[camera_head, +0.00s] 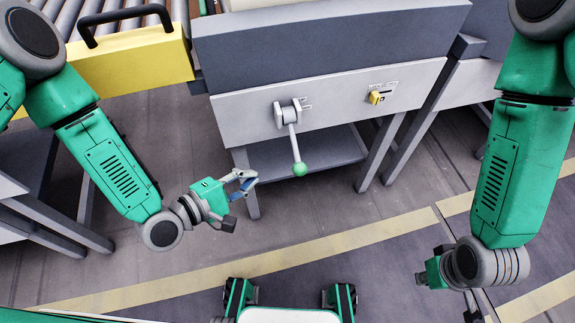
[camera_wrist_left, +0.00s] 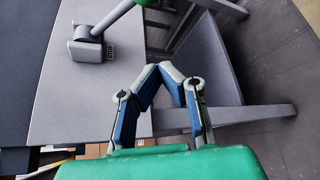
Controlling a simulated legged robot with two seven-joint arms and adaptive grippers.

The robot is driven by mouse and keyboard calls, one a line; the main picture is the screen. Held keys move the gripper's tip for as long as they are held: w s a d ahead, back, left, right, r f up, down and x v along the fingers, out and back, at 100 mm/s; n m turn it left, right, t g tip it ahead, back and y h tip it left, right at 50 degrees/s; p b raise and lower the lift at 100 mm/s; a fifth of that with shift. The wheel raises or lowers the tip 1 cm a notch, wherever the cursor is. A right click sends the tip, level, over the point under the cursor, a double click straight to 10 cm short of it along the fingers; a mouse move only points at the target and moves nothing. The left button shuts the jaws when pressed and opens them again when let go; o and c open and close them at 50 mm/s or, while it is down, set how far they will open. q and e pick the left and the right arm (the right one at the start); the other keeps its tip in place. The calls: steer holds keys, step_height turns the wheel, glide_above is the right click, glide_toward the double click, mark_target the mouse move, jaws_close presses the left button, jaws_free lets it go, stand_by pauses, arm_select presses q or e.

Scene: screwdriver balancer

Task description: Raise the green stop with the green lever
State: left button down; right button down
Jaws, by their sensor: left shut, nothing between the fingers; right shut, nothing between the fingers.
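The green lever hangs from a grey pivot on the light front panel, its rod pointing down to a green ball knob (camera_head: 299,169). My left gripper (camera_head: 252,180) is shut and empty, to the left of the knob and apart from it. In the left wrist view its fingers (camera_wrist_left: 172,74) meet at the tips with nothing between them. The lever's grey pivot block (camera_wrist_left: 90,45) shows there beyond the fingers, with part of the lever cut by the top edge. My right gripper (camera_head: 421,277) is shut and empty at the lower right. I cannot make out a green stop.
A yellow switch (camera_head: 376,97) sits on the panel right of the lever. A yellow crosspiece (camera_head: 130,58) with a black handle crosses a roller conveyor at upper left. Grey table legs (camera_head: 380,150) stand below the panel. The floor in front is clear.

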mark_target(294, 142)
arm_select(q)
steer(key=shift+a, duration=0.1)
steer(key=w+d+b, duration=0.4)
steer(key=d, duration=0.5)
steer(key=shift+f, duration=0.25)
steer(key=shift+s+r, duration=0.1)
steer(key=shift+s, duration=0.05)
stand_by(0.4)
